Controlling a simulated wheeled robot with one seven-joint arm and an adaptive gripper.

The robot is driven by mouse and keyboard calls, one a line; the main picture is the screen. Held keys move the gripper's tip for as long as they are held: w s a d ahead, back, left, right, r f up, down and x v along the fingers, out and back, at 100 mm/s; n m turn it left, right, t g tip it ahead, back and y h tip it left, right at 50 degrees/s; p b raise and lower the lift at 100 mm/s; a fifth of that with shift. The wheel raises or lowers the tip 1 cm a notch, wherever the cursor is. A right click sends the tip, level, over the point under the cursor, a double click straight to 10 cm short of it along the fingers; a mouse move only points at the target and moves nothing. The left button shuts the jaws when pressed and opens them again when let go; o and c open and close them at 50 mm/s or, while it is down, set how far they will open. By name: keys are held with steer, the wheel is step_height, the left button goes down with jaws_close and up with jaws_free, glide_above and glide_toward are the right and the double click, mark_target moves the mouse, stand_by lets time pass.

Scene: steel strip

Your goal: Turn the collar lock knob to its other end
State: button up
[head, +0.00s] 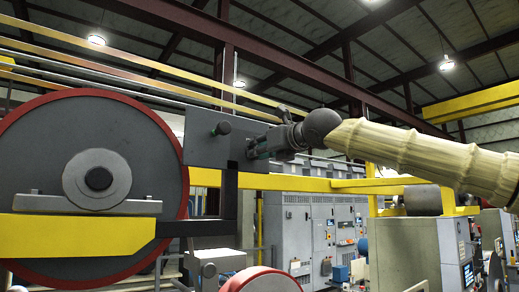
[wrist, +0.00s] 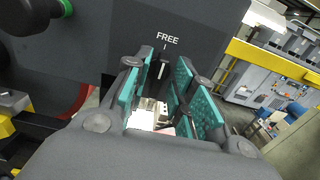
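The collar lock knob (wrist: 162,69) is a small dark knob with a white line on a dark grey plate, below the printed word FREE. Its white line points up toward that word. My gripper (wrist: 164,82) is open, with its teal-padded fingers on either side of the knob; I cannot tell whether a pad touches it. In the head view my gripper (head: 261,149) is at the right part of the plate (head: 205,150) and hides the knob there.
A dark round knob with a green ring (head: 221,128) sticks out of the plate left of my gripper. It also shows at the upper left of the wrist view (wrist: 40,12). A large red-rimmed reel (head: 50,130) stands left. A yellow rail (head: 300,183) runs below my arm.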

jaws_close()
steer(key=shift+f+m+b, duration=0.1)
steer(key=shift+m+b, duration=0.3)
steer(key=shift+w+d+f+m+b, duration=0.1)
steer(key=shift+m+b, duration=3.4)
steer(key=shift+m, duration=0.8)
steer(key=shift+w+d+f+m+b, duration=0.1)
steer(key=shift+m+b, duration=3.4)
steer(key=shift+m, duration=0.8)
steer(key=shift+o, duration=1.8)
jaws_free()
